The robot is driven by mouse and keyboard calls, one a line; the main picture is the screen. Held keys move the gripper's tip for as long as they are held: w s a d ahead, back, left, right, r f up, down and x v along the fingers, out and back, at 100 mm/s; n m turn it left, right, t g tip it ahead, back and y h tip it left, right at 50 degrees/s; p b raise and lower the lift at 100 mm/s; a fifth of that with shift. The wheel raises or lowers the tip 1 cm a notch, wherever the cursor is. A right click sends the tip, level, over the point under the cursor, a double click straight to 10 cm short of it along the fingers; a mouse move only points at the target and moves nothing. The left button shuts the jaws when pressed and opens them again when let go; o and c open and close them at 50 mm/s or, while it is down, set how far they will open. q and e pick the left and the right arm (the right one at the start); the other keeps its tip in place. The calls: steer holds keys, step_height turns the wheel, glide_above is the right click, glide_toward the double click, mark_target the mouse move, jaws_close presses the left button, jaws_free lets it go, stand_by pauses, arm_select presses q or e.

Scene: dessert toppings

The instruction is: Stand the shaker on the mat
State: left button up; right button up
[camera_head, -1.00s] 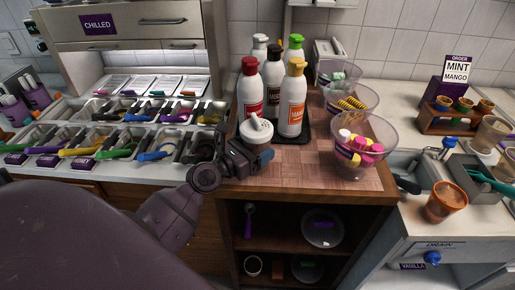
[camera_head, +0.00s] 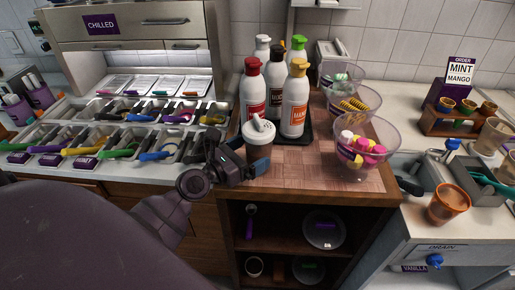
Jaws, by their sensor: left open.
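The shaker (camera_head: 258,134) has a white lid with a spout and a paler body; it looks upright at the left side of the counter top. The mat (camera_head: 310,168) is a reddish-brown checkered patch on the counter. The shaker is at the mat's left edge; its base is partly hidden by my gripper, so I cannot tell exactly how it rests. My left gripper (camera_head: 246,165) is open, low and just left of the shaker, with its fingertips close to the shaker's lower body. My right gripper is not in view.
Several sauce bottles (camera_head: 294,103) stand on a dark tray (camera_head: 308,133) right behind the shaker. A clear bowl of pink, yellow and white pieces (camera_head: 366,148) stands at the mat's right. Topping trays (camera_head: 165,146) fill the left counter. The mat's front middle is clear.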

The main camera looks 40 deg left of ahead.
arm_select(q)
steer(key=b+v, duration=0.1)
steer(key=v, duration=0.6)
steer(key=shift+s+a+f+b, duration=0.1)
steer(key=shift+s+f+b, duration=0.05)
steer(key=shift+s+b, duration=0.2)
steer(key=shift+s+a, duration=0.1)
steer(key=shift+s, duration=0.35)
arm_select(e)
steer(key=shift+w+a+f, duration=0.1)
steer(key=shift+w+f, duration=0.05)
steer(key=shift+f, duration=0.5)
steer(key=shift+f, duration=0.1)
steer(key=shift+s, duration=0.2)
